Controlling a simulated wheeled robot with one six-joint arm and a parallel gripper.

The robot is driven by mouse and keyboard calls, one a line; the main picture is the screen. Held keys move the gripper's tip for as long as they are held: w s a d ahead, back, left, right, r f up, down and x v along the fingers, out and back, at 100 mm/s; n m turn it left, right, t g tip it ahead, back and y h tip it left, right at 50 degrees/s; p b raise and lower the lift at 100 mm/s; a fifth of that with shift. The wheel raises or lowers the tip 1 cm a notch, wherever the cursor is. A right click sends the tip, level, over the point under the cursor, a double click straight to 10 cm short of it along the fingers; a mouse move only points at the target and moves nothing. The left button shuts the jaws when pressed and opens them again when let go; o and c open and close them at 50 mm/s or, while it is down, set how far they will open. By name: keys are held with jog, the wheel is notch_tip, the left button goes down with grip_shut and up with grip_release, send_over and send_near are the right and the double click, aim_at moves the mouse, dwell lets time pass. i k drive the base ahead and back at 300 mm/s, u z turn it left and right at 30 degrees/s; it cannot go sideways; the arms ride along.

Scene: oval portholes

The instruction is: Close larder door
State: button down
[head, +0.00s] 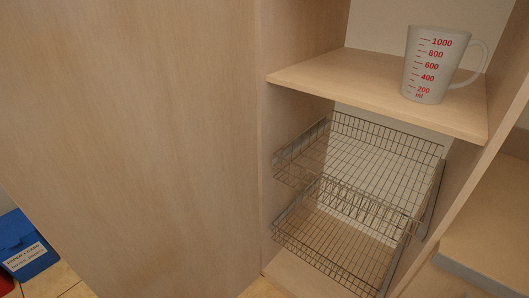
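A tall pale wood panel (130,140) fills the left of the head view. It looks like the larder door standing open, meeting the cabinet along a vertical edge left of the opening. No handle shows on it. The larder (300,70) is open to view, with a wood shelf (340,85) and two wire baskets below it. The upper basket (370,165) and the lower basket (330,245) appear to be pulled out a little; I cannot tell how far. My gripper is not in view.
A white measuring jug (428,68) with red markings stands on the shelf. A blue box (28,248) with a label is on the tiled floor (62,280) at lower left, beside something red (5,283). A wood surface (490,230) lies at right.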

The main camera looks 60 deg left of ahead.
aim_at(128, 130)
jog(key=z, duration=1.45)
jog(key=k, duration=2.6)
jog(key=u, duration=1.5)
jog(key=k, duration=0.4)
jog(key=u, duration=0.6)
jog(key=i, duration=0.5)
jog(key=u, duration=0.05)
